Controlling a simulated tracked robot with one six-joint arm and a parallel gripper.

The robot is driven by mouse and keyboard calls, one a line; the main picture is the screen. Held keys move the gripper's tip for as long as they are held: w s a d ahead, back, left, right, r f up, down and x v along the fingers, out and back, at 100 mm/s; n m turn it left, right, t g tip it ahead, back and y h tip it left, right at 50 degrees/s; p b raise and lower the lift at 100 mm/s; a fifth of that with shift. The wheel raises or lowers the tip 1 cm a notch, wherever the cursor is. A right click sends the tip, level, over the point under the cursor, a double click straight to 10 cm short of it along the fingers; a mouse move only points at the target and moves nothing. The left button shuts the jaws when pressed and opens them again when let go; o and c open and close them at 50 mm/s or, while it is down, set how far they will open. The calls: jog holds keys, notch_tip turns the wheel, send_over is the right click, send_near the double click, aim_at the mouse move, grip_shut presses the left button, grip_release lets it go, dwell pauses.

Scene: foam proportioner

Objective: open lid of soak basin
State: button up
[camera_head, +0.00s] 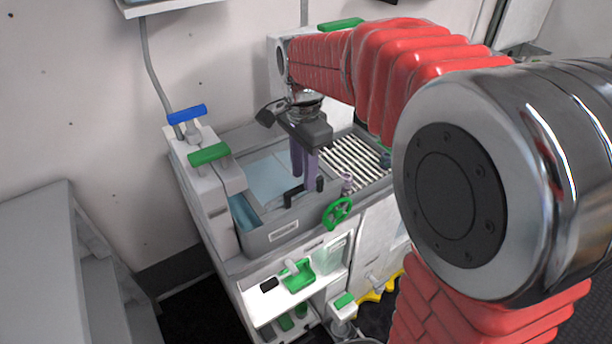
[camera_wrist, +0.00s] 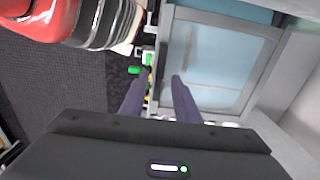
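The soak basin (camera_head: 262,243) is a grey tub set in the counter, with a label on its front. Its pale blue lid (camera_head: 268,178) lies flat over it, and the lid also shows in the wrist view (camera_wrist: 208,62). A black handle (camera_head: 292,196) stands at the lid's front edge. My gripper (camera_head: 305,178) points down over this edge with its purple fingers by the handle. In the wrist view my gripper (camera_wrist: 156,80) has its two fingers apart, so it is open. I cannot tell whether the handle lies between them; it is not clear in the wrist view.
Blue (camera_head: 187,114) and green (camera_head: 209,153) levers stand left of the basin. A green handwheel (camera_head: 337,212) is at its front right. A striped rack (camera_head: 352,160) lies to the right. A lower shelf (camera_head: 290,290) has green fittings. A grey cabinet (camera_head: 50,250) stands at left.

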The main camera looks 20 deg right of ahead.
jog(key=shift+f, duration=0.9)
grip_shut()
jog(key=shift+w, duration=0.1)
